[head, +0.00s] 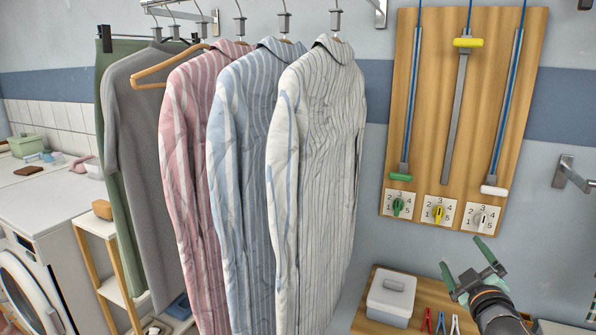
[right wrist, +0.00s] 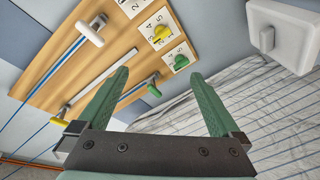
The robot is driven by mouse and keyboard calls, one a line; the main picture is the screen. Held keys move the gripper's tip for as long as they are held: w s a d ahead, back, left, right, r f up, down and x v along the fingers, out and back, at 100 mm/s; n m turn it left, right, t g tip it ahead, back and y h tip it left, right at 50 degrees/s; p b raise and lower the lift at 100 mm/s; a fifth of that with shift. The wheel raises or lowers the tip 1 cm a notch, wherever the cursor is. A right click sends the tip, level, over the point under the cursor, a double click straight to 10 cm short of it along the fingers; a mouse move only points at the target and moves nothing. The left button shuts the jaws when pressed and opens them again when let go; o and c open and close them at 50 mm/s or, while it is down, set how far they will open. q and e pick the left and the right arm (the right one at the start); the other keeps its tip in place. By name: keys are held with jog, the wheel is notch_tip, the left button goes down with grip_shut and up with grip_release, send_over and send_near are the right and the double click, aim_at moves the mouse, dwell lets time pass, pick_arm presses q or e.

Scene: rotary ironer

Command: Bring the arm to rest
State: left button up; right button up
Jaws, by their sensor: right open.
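My right gripper (head: 460,253) is in the lower right of the head view, its green fingers spread open and pointing up and left. Nothing is between the fingers, which also show in the right wrist view (right wrist: 160,75). It is below the wooden wall board (head: 432,110) and apart from it. My left gripper is not in view.
The board carries a green knob (head: 398,204), a yellow knob (head: 438,212), a white knob (head: 480,217) and corded sliders. Striped shirts (head: 325,140) hang at centre. A lidded grey box (head: 391,297) stands on a wooden surface below. A washing machine (head: 30,285) is at left.

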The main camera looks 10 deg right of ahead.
jog(key=s+a+f+g+y, duration=0.15)
jog(key=s+f, duration=0.25)
jog(key=f, duration=0.4)
jog(key=s+a+f+n+g+y, duration=0.1)
jog(key=s+a+f+g, duration=0.2)
jog(key=f, duration=0.4)
jog(key=s+a+f+y, duration=0.25)
jog(key=s+f, duration=0.25)
jog(key=f, duration=0.3)
jog(key=s+a+f+g+y, duration=0.1)
jog(key=s+a+f+g, duration=0.15)
jog(key=s+f, duration=0.5)
jog(key=s+a+f+g, duration=0.2)
jog(key=s+a+f, duration=0.25)
jog(key=s, duration=0.55)
jog(key=a+m+t+y, duration=0.1)
jog(key=a+m, duration=0.4)
jog(key=a, duration=0.5)
jog(key=shift+w+a+r+m, duration=0.2)
jog(key=shift+a+r+m, duration=0.05)
jog(key=shift+r+m, duration=0.05)
